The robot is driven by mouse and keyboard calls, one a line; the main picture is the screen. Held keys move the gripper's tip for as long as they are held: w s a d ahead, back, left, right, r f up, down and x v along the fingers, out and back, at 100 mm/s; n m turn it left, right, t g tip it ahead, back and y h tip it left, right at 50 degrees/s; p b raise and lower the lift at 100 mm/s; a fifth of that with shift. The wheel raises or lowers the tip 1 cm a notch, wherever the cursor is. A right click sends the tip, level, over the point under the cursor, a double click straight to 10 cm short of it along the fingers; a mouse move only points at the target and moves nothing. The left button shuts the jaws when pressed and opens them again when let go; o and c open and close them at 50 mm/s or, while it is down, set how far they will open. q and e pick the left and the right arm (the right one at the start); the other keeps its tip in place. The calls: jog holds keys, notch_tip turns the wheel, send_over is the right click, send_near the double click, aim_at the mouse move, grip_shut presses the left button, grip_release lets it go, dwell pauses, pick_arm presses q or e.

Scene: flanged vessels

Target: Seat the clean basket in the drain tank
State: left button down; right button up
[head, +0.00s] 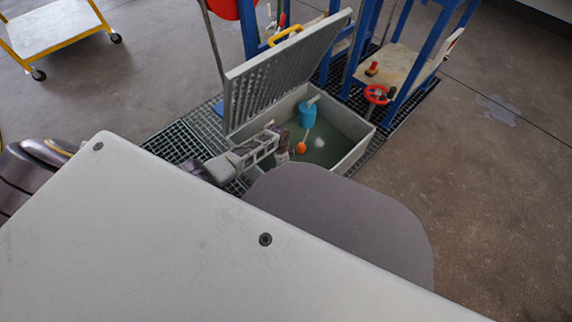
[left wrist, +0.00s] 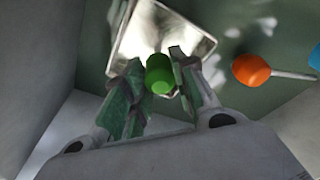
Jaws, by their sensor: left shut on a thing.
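The drain tank (head: 355,157) is an open grey box in the floor, with greenish liquid inside and its slatted lid (head: 285,75) tilted up. My left gripper (head: 281,148) reaches down into the tank at its near left side. In the left wrist view its fingers are shut on a green knob (left wrist: 159,74). A shiny, square-edged metal basket (left wrist: 195,43) lies beyond and below the knob, against the green tank bottom or liquid. The basket is hidden in the head view, and I cannot tell whether it is seated. My right gripper is out of view.
An orange float (head: 301,147) on a rod and a blue cylinder (head: 307,113) are in the tank, right of the gripper. Floor grating (head: 180,143) surrounds the tank. A blue frame with a red handwheel (head: 377,94) stands behind. A yellow-framed cart (head: 50,30) is far left.

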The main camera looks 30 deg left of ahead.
pick_arm(q)
jog(key=shift+f, duration=0.15)
jog(key=c, duration=1.1)
grip_release()
jog(key=shift+s+a+r, duration=0.1)
jog(key=shift+a+r, duration=0.15)
jog(key=shift+r, duration=1.7)
jog(key=shift+s+a+r, duration=0.15)
jog(key=shift+a+r, duration=0.15)
jog(key=shift+r, duration=1.7)
jog(key=shift+s+a+r, duration=0.1)
jog(key=shift+a+r, duration=0.15)
jog(key=shift+r, duration=1.7)
jog(key=shift+s, duration=0.1)
